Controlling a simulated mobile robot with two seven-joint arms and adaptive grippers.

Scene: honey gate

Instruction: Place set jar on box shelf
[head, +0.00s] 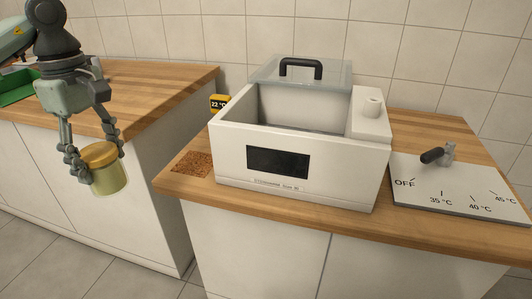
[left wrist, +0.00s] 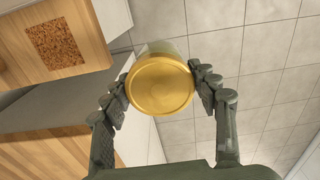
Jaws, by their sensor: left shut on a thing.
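My left gripper (head: 95,160) is shut on a jar (head: 108,178) with a gold lid and a pale yellow-green body. It holds the jar roughly upright in the air, in front of the left counter and left of the right counter. In the left wrist view the jar's gold lid (left wrist: 160,85) sits between the two fingers, with the floor below. A white box (head: 300,170) with a dark display stands on the right counter. Its top is open, and a clear lid with a black handle (head: 300,70) is at its back. My right gripper is not in view.
A brown cork mat (head: 193,164) lies bare on the counter left of the box. A dial plate (head: 460,195) with a dark lever and temperature marks lies at the right. A small yellow 22 °C display (head: 219,102) is behind the box. A green tray (head: 17,88) is on the left counter.

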